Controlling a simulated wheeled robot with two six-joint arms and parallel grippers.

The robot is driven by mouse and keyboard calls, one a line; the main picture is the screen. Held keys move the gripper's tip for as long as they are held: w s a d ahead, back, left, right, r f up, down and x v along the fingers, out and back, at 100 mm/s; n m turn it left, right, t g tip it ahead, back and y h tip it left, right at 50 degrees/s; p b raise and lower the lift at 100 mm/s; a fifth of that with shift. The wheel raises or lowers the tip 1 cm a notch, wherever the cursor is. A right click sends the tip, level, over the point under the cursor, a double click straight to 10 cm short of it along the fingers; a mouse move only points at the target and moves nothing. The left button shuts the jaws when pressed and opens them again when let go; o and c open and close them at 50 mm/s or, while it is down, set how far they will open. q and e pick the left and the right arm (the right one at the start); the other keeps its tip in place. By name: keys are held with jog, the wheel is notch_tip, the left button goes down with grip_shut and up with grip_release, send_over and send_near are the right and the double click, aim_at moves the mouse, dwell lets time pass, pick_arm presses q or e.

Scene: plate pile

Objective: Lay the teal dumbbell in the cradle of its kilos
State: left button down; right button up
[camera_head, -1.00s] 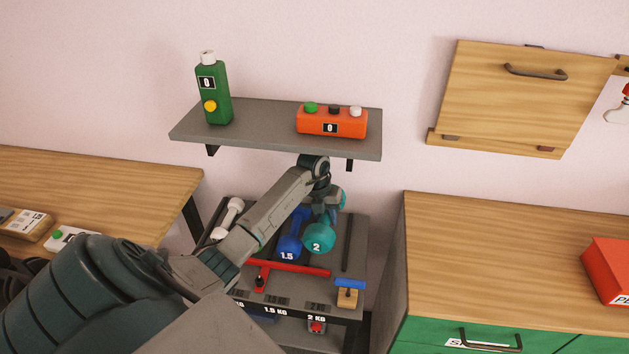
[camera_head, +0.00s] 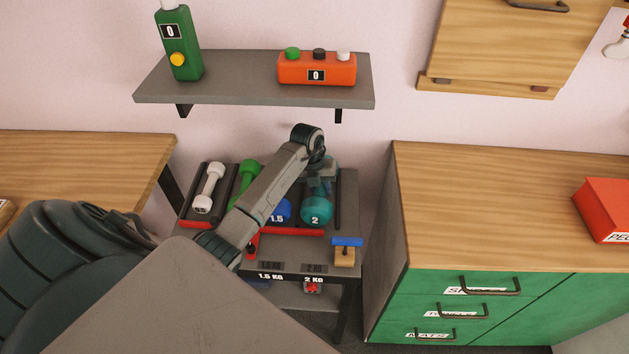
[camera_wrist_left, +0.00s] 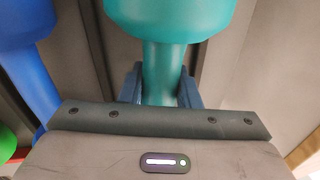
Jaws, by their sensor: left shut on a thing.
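The teal dumbbell (camera_head: 316,212), marked 2, is at the right end of the dumbbell rack, above the 2 KG label (camera_head: 313,279). My left gripper (camera_head: 322,182) is shut on its handle (camera_wrist_left: 164,72), with a dark blue finger on each side in the left wrist view. My wrist hides much of its far end in the head view. Its slot is mostly hidden under it, and I cannot tell whether it touches the rack. The blue dumbbell (camera_head: 280,212), marked 1.5, lies just left of it, partly behind my arm. My right gripper is not in view.
White (camera_head: 208,189) and green (camera_head: 244,176) dumbbells lie further left on the rack. A red strip (camera_head: 300,232) runs along its front. A blue-topped wooden block (camera_head: 346,256) stands at front right.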

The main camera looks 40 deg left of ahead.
pick_arm(q)
jog(key=shift+w+a+f, duration=0.15)
jog(key=shift+a, duration=0.2)
jog(key=c, duration=1.5)
grip_release()
jog(key=shift+s+f, duration=0.15)
jog(key=shift+s, duration=0.05)
jog(key=o, duration=0.3)
jog(key=shift+d, duration=0.3)
jog(key=shift+o, duration=0.6)
jog(key=shift+d+r, duration=0.1)
jog(key=shift+r, duration=0.1)
jog(key=shift+a, duration=0.2)
jog(key=r, duration=0.2)
jog(key=r+b, duration=0.1)
jog(key=r, duration=0.1)
jog(key=a+r, duration=0.1)
jog(key=r, duration=0.1)
jog(key=shift+s+b, duration=0.25)
jog(key=shift+b, duration=0.05)
jog(key=shift+r, duration=0.7)
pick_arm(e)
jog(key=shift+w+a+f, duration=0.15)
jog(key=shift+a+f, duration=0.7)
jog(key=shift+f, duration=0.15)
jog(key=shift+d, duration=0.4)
